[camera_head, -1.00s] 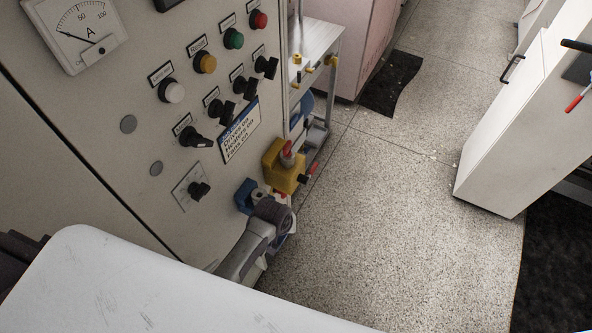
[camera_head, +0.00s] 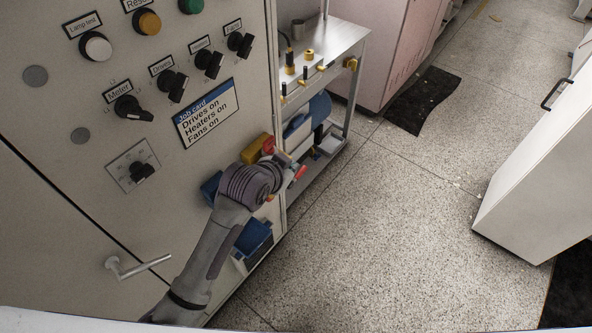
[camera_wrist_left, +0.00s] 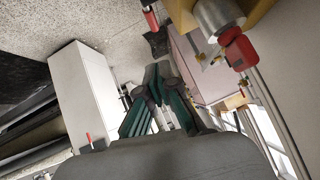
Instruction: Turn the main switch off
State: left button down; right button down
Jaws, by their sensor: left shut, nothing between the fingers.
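A yellow box (camera_head: 256,150) with a red handle (camera_head: 268,146) sits low on the right edge of the grey control cabinet (camera_head: 60,170); it looks like the main switch. My left wrist covers much of it, and the handle's position is hard to read. In the left wrist view, the yellow body (camera_wrist_left: 262,12) and a red part with metal (camera_wrist_left: 238,48) show at the upper right. My left gripper (camera_wrist_left: 157,78) is shut and empty, its fingers to the left of and below that red part, apart from it in the picture. My right gripper is not in view.
The cabinet face carries several black knobs (camera_head: 172,85), lamps and a job card (camera_head: 206,112). A metal door handle (camera_head: 135,267) sticks out at lower left. A steel cart (camera_head: 335,50) stands beyond the cabinet. The speckled floor (camera_head: 370,240) is open; a white cabinet (camera_head: 540,165) stands at right.

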pick_arm(q)
send_over(302, 172)
jog(key=s, duration=0.2)
notch_tip(302, 172, down, 5)
jog(key=shift+w+a+f, duration=0.1)
jog(key=shift+a+f, duration=0.1)
jog(key=shift+f, duration=0.4)
jog(key=shift+w+a+f, duration=0.1)
jog(key=shift+a+f, duration=0.05)
jog(key=shift+f, duration=0.4)
jog(key=shift+w+f, duration=0.1)
jog(key=shift+f, duration=0.45)
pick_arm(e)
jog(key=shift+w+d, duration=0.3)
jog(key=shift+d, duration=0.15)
pick_arm(q)
jog(key=shift+w+f, duration=0.1)
jog(key=shift+f, duration=0.4)
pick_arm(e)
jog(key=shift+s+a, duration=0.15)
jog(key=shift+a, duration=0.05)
pick_arm(q)
jog(key=shift+f, duration=0.15)
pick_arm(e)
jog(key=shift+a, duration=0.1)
